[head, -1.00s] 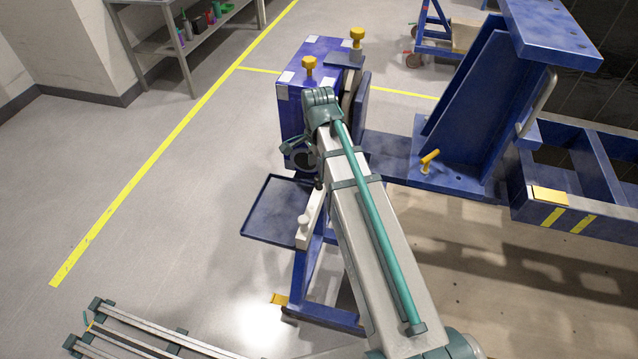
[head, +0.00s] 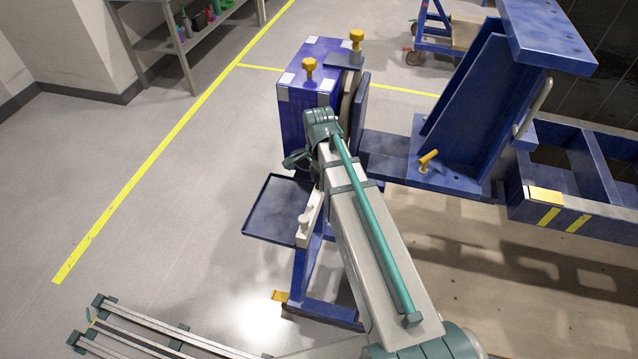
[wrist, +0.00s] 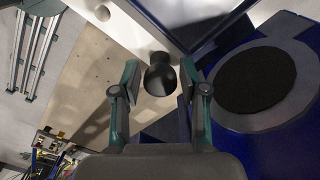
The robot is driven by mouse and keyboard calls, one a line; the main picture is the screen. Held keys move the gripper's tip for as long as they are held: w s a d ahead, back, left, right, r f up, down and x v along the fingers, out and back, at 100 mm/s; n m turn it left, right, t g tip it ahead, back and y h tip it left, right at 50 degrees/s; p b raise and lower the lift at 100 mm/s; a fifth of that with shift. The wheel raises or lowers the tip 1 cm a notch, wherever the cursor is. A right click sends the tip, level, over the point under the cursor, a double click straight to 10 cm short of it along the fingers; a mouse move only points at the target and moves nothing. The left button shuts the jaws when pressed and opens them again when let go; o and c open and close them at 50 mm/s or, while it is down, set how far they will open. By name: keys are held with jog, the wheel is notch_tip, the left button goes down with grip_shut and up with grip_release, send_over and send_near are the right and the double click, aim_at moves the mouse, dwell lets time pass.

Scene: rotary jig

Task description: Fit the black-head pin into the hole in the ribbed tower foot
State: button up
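The black-head pin (wrist: 159,76) stands between the two fingers of my gripper (wrist: 158,84) in the wrist view, at the end of a white bar (wrist: 135,28). My gripper is open, with a gap showing on each side of the black head. In the head view my arm hides the pin and most of the gripper; only a dark part of the gripper (head: 296,160) shows. The ribbed tower (head: 480,105) is blue and stands right of my arm. Its foot (head: 455,181) carries a yellow-head pin (head: 428,159). I cannot make out an empty hole there.
A blue box (head: 310,80) with yellow knobs stands behind my wrist. A blue tray (head: 268,222) is left of the white bar, which carries a white knob (head: 304,222). A blue frame (head: 590,165) extends right. The floor at left is clear.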

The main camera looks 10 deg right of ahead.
grip_shut()
jog(key=shift+r, duration=0.1)
